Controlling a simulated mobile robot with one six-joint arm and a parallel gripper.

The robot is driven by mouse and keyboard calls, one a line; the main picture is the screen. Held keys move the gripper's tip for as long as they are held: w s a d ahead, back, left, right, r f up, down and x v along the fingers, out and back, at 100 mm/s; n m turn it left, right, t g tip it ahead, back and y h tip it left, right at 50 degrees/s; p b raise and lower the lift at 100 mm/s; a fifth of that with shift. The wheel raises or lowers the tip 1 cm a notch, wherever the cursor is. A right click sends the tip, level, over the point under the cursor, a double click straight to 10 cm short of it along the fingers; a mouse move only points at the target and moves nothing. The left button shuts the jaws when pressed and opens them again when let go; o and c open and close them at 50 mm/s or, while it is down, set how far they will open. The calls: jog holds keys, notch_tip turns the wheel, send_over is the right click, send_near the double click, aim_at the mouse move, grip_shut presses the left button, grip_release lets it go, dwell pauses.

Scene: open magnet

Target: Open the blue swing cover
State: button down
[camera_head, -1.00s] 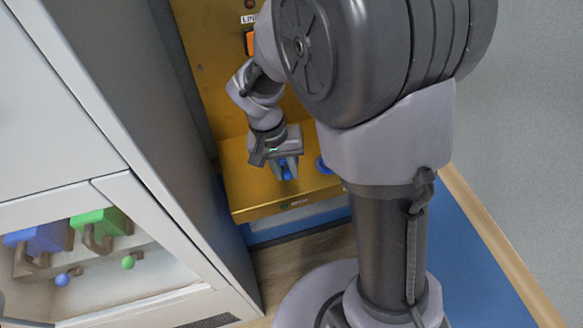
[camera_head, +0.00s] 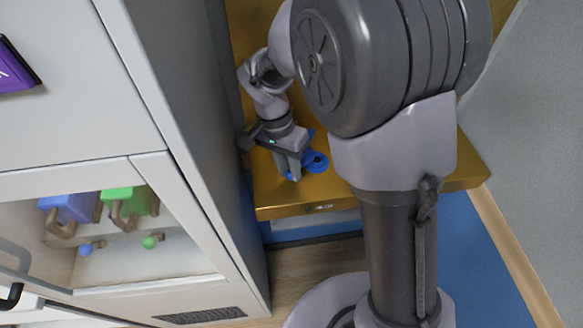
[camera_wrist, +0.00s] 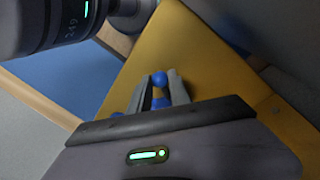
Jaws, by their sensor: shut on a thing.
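The blue cover (camera_head: 316,162) lies on the yellow ledge (camera_head: 350,190); a round blue part of it shows just right of my gripper, and the rest is largely hidden behind the fingers. My gripper (camera_head: 290,172) points down over the ledge, shut on a blue piece. In the wrist view, my gripper (camera_wrist: 158,85) has a small blue knob (camera_wrist: 159,78) between its fingertips, with more blue (camera_wrist: 160,103) lower between the fingers. I cannot tell how far the cover is swung.
A tall grey cabinet (camera_head: 190,120) stands close on the left. Its glass window shows a blue box (camera_head: 70,207) and a green box (camera_head: 130,198) with brown handles, and small blue and green knobs below. A grey wall (camera_head: 540,120) is at the right.

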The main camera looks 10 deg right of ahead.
jog(key=c, duration=1.2)
grip_release()
jog(key=shift+c, duration=0.2)
